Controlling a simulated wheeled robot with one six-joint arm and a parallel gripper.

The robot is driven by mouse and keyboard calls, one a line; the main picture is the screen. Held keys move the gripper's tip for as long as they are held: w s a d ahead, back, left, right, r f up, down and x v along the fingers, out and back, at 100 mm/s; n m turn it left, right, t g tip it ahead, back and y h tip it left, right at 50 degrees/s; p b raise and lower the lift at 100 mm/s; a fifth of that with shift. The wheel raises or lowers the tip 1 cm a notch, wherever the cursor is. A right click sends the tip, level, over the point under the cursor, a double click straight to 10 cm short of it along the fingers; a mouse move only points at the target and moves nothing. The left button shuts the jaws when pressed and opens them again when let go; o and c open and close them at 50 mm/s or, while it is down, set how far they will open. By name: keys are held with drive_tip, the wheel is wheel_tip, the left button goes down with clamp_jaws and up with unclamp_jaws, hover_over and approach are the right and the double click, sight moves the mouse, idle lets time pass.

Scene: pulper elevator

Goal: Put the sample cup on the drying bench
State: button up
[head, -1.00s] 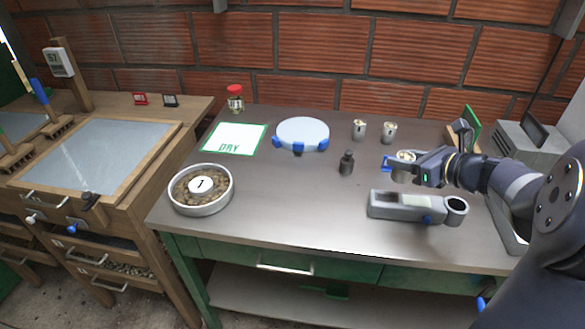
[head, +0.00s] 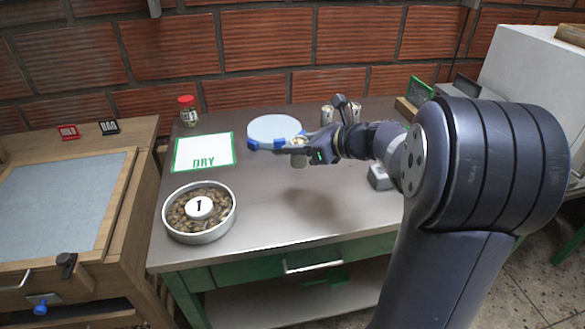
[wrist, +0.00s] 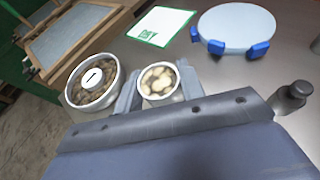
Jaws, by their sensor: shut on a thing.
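My gripper (head: 296,149) is shut on a small sample cup (head: 299,160) filled with pale beans and holds it above the grey metal bench top (head: 290,215). In the wrist view the cup (wrist: 160,83) sits upright between the jaws. A white mat with a green border marked DRY (head: 205,152) lies to the left, also in the wrist view (wrist: 162,26). A wooden bench with a grey panel (head: 60,200) stands at the far left; its corner shows in the wrist view (wrist: 75,36). I cannot tell which surface is the drying bench.
A round pan of beans marked 1 (head: 198,212) stands at the bench's front left. A pale disc with blue clamps (head: 273,128) is behind the gripper. A red-lidded jar (head: 188,112), two more cups (head: 327,115) and a dark weight (wrist: 292,96) stand around. The front middle is clear.

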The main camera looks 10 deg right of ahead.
wheel_tip(320, 180, down, 9)
drive_tip(key=shift+d+r+b, duration=0.1)
drive_tip(key=shift+b, duration=0.75)
drive_tip(key=shift+f, duration=0.2)
drive_tip(key=o, duration=1)
drive_tip(key=shift+r, duration=0.1)
drive_tip(key=shift+r, duration=0.15)
drive_tip(key=shift+s+d+r, duration=0.15)
drive_tip(key=shift+d, duration=0.05)
drive_tip(key=p+v, duration=0.1)
drive_tip(key=v, duration=1)
drive_tip(key=shift+s, duration=0.2)
